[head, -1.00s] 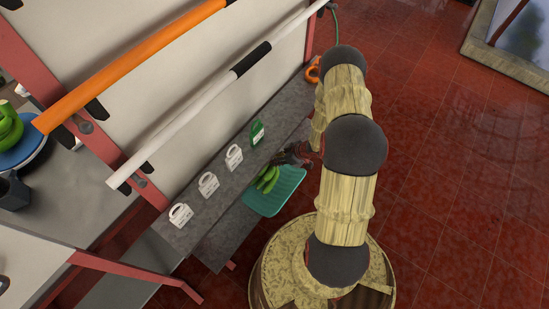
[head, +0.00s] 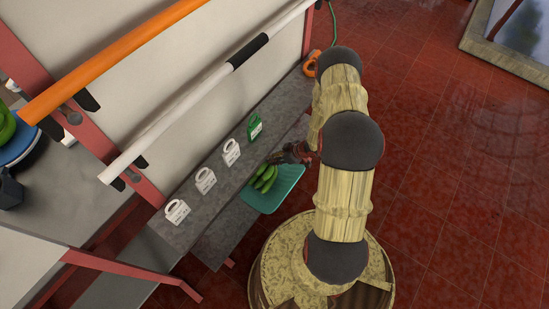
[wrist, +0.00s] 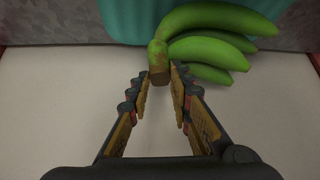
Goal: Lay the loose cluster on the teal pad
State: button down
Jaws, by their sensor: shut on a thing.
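The loose cluster is a bunch of green bananas (head: 265,177), with its brown cut stem end showing in the wrist view (wrist: 205,42). My gripper (wrist: 166,84) is shut on the stem end, one finger on each side, and the fruits point away from it. In the head view my gripper (head: 292,154) is small and partly hidden by my arm. The teal pad (head: 287,192) lies on the grey shelf under the bunch. It also shows at the top of the wrist view (wrist: 130,18). I cannot tell whether the fruits touch the pad.
White tags (head: 205,180) and a green tag (head: 254,128) stand along the grey shelf (head: 190,232) beside the pad. A white rail (head: 200,95) and an orange rail (head: 120,55) run above. Another green bunch (head: 6,125) is at far left. Red floor is open at right.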

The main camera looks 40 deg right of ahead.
jog(key=shift+f, duration=0.3)
jog(key=c, duration=1.5)
grip_release()
jog(key=shift+c, duration=0.2)
jog(key=v, duration=1.2)
jog(key=shift+f, duration=0.1)
